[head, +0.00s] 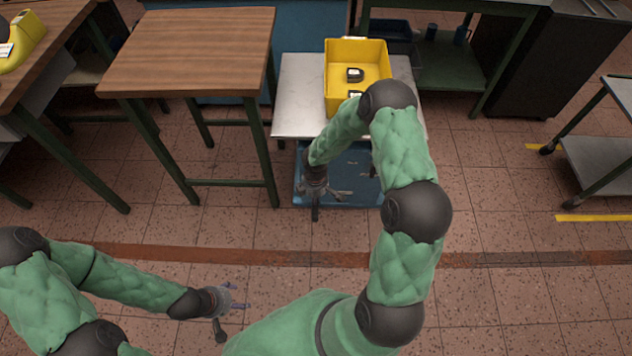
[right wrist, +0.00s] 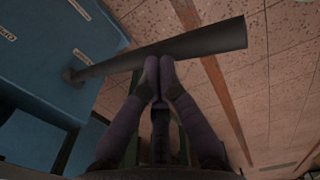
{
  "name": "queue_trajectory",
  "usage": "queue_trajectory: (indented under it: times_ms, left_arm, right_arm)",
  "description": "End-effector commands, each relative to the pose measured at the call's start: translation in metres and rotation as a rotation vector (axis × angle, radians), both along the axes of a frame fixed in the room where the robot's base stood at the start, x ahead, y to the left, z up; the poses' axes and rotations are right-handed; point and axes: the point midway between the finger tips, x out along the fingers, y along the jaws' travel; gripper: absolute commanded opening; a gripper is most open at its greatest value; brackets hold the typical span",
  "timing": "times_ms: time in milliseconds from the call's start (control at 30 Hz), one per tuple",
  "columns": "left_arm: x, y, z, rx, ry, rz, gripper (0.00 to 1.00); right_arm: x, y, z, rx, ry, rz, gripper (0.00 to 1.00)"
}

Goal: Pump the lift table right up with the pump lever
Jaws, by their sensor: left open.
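The lift table has a light grey top (head: 298,95) and a blue base (head: 365,190); the base also shows at the left of the right wrist view (right wrist: 60,50). The pump lever (right wrist: 205,42) is a dark grey bar reaching out from the base in that view. My right gripper (head: 346,194) is beside the base. In the right wrist view its fingers (right wrist: 159,72) are together, with their tips at the lever's near edge; the lever runs across them, not between them. Contact is hard to tell. My left gripper (head: 238,298) is open and empty above the floor.
A yellow bin (head: 340,105) with dark parts in it stands on the lift table's top. A wooden table (head: 190,50) is to its left. A grey cart (head: 600,160) stands at the right. The floor in front is clear.

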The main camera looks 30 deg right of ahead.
Motion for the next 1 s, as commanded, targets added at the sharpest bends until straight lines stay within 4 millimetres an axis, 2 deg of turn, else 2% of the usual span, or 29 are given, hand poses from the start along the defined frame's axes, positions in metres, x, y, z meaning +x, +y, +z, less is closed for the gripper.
queue_trajectory:
  times_ms: [33,100,267,800,1000]
  left_arm:
    - [0.000,0.000,-0.008,0.000,0.000,0.000,0.69]
    - [0.000,0.000,-0.011,0.000,0.000,0.000,0.69]
    - [0.000,0.000,-0.010,0.000,0.000,0.000,0.69]
    - [0.000,0.000,-0.012,0.000,0.000,0.000,0.69]
    - [0.000,0.000,-0.012,0.000,0.000,0.000,0.69]
  right_arm:
    - [-0.003,0.001,-0.012,0.002,0.008,0.001,0.00]
    - [-0.003,0.001,-0.015,0.002,0.007,0.001,0.00]
    - [-0.005,0.002,-0.019,0.002,0.008,0.003,0.00]
    - [-0.022,0.013,-0.069,0.004,0.010,0.002,0.00]
    - [-0.024,0.014,-0.075,0.005,0.010,0.003,0.00]
